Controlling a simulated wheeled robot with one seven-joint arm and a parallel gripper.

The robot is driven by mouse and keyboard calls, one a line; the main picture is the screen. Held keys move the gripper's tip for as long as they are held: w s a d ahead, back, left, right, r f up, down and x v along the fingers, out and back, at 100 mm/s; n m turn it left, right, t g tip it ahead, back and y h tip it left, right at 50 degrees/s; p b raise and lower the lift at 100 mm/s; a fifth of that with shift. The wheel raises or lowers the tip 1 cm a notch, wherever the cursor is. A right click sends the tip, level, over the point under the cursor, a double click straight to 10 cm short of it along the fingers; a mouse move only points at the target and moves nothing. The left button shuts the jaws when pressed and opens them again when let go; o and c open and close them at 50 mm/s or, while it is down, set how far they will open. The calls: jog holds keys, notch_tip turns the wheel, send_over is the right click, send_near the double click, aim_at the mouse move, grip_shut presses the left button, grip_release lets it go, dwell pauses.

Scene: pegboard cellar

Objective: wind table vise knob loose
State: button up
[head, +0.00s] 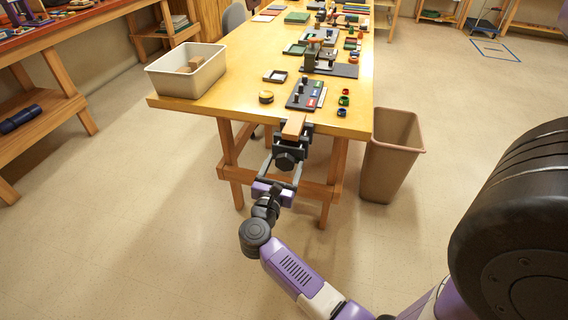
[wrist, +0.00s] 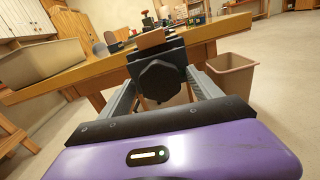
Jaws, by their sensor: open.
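The table vise (head: 292,135) is dark and fixed at the front edge of the wooden workbench, with an orange-brown block (head: 293,126) at its top. Its black lobed knob (head: 287,161) faces me, and in the wrist view the knob (wrist: 159,80) sits near the middle. My gripper (head: 283,170) is open, its two grey fingers reaching forward on either side of the knob. In the wrist view the knob shows between the fingers, with a gap on each side. I cannot tell how far the fingertips reach past the knob.
The workbench (head: 215,100) carries a cream bin (head: 165,78), a yellow-black round item (head: 266,97), a dark tray with pegs (head: 300,100) and small coloured rings. A brown waste bin (head: 380,175) stands right of the bench legs. The floor in front is clear.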

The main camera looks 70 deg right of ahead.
jog(key=shift+d, duration=0.4)
jog(key=c, duration=1.4)
jog(key=shift+o, duration=0.2)
